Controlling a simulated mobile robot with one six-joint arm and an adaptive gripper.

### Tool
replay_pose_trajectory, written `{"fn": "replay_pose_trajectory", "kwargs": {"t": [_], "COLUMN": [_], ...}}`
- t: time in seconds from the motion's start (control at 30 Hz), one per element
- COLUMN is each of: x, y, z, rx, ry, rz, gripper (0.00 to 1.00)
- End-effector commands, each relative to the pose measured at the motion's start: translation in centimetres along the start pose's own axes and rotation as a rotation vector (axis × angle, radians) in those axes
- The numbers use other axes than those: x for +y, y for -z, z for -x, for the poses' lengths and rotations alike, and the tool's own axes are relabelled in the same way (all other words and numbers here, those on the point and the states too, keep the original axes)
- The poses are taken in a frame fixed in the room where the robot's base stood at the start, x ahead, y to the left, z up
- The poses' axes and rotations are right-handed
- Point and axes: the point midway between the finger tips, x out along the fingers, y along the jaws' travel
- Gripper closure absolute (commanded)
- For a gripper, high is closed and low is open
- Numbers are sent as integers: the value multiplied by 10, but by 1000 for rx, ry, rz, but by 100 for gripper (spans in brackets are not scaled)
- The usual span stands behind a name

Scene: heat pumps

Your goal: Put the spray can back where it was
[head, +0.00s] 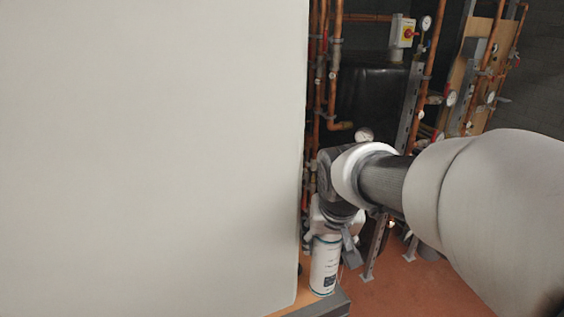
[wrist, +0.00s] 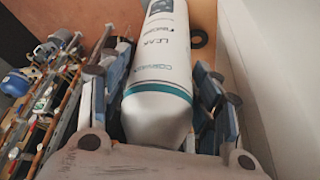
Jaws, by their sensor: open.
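The spray can (head: 324,265) is white with dark print and a teal band. In the head view it stands upright near the edge of a wooden surface (head: 294,309), beside the large white panel. My gripper (head: 333,241) is above and around its top end. In the wrist view the can (wrist: 165,75) lies between the two fingers of my gripper (wrist: 165,95), one on each side. The gripper is open. The can's top is partly hidden by the fingers in the head view.
A large white panel (head: 150,150) fills the left, close beside the can and gripper. Copper pipes (head: 333,75) and gauges stand behind. A black ring (wrist: 199,38) lies near the can. Reddish floor (head: 420,290) is open at the lower right.

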Motion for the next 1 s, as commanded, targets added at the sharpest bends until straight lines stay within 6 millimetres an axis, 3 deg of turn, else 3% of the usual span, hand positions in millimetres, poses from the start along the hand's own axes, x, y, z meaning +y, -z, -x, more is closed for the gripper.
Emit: {"fn": "replay_pose_trajectory", "kwargs": {"t": [0.17, 0.5, 0.77, 0.87, 1.0], "x": [0, 0, 0, 4, 17], "y": [3, 2, 0, -14, -67], "z": [22, 94, 121, 126, 128], "rx": [5, 5, 1, 2, 6], "ry": [1, 1, 1, 5, 22], "rz": [0, 0, 1, 10, 47], "gripper": [42, 42, 42, 42, 42]}}
